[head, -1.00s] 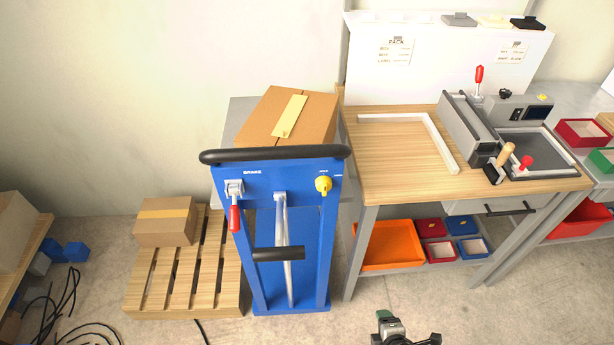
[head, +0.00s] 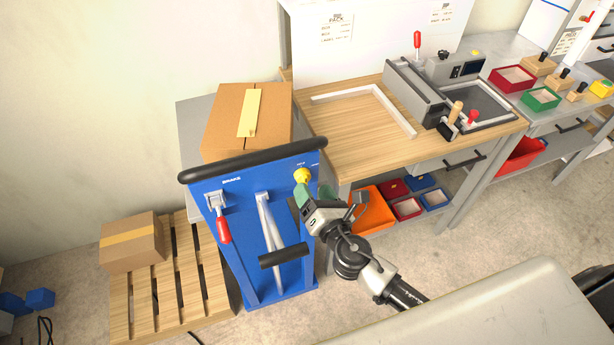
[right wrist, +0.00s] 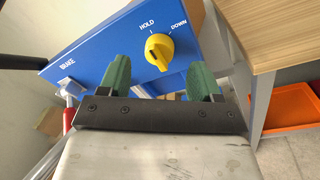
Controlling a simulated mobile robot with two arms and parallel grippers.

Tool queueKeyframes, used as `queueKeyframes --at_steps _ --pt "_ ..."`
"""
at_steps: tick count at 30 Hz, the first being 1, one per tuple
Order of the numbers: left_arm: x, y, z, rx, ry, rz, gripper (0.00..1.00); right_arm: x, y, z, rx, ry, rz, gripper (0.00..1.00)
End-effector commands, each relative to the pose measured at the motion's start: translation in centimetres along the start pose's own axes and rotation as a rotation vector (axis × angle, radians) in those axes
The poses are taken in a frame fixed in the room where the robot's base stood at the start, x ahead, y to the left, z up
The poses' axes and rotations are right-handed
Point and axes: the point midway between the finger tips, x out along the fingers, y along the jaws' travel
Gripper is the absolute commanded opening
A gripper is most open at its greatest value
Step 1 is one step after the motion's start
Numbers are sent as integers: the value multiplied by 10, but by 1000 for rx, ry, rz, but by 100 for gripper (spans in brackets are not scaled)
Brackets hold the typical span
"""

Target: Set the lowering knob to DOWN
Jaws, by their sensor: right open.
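The yellow lowering knob (head: 303,176) is at the upper right of the blue lift panel (head: 240,188). In the right wrist view the knob (right wrist: 159,50) has HOLD printed above its left side and DOWN to its upper right. A dark mark shows on its face; which label it is set to I cannot tell for sure. My right gripper (head: 314,196) is just below the knob in the head view. In the right wrist view its green fingers (right wrist: 160,80) are open and empty, with the knob beyond the gap between them. My left gripper is not in view.
A red brake lever (head: 223,230) hangs on the panel's left. A black handlebar (head: 255,160) runs along its top. A carton (head: 225,112) is behind it. The wooden bench (head: 350,150) stands close on the right, with an orange bin (head: 367,207) below.

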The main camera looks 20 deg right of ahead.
Motion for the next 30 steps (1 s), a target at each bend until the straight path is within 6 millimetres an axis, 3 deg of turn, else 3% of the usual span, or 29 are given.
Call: queueKeyframes --at_steps 7,18,27,30 --pt "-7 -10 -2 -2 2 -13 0 32 0 0 0 1 0 64" --pt "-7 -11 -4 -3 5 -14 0 37 0 -1 2 1 0 64" --pt "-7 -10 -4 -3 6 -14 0 36 0 0 2 1 -1 18" --pt "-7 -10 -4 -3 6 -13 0 36 0 -1 2 1 -1 15"
